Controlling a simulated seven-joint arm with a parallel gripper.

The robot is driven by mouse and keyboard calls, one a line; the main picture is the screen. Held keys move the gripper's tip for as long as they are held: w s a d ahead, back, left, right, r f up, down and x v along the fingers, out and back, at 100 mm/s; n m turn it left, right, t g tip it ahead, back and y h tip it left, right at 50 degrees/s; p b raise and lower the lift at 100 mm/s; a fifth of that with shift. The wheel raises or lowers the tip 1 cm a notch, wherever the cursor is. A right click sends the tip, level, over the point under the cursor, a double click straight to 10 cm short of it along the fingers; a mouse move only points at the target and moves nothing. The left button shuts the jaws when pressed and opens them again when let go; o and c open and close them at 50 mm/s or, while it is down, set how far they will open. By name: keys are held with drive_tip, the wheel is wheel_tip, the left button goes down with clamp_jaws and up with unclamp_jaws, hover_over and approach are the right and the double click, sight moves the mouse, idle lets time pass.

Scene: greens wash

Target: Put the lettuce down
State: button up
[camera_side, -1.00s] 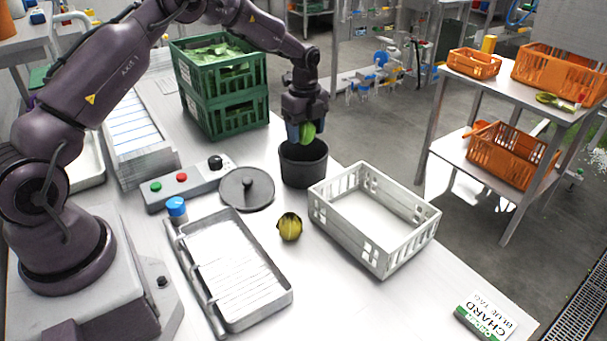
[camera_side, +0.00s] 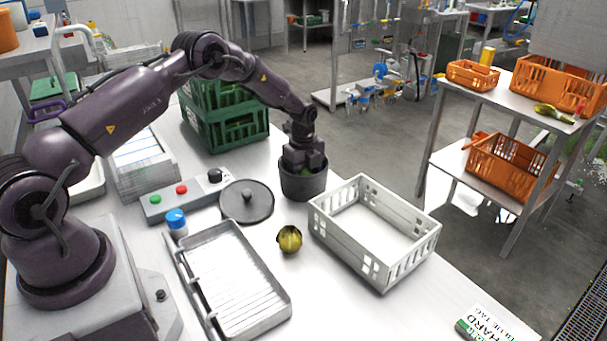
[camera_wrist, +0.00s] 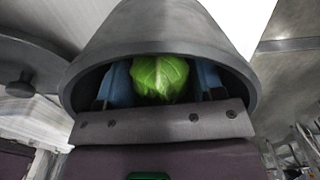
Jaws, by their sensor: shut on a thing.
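The green lettuce (camera_wrist: 160,78) shows in the wrist view between the two blue fingers of my gripper (camera_wrist: 163,82), which is shut on it. My gripper and the lettuce are down inside the mouth of the dark grey round bin (camera_side: 304,188). In the side view the gripper body covers most of the bin's opening, and the fingertips are hidden by the bin wall. Only a little green shows there at the rim. I cannot tell whether the lettuce touches the bin's bottom.
A white slotted crate (camera_side: 338,227) stands right of the bin. A round dark lid (camera_side: 247,205), a yellow-green round vegetable (camera_side: 289,239) and a metal tray (camera_side: 278,312) lie nearby. Stacked green crates (camera_side: 240,134) stand behind. A button box (camera_side: 163,205) is at left.

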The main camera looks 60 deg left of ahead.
drive_tip(key=shift+f, duration=0.1)
drive_tip(key=o, duration=0.7)
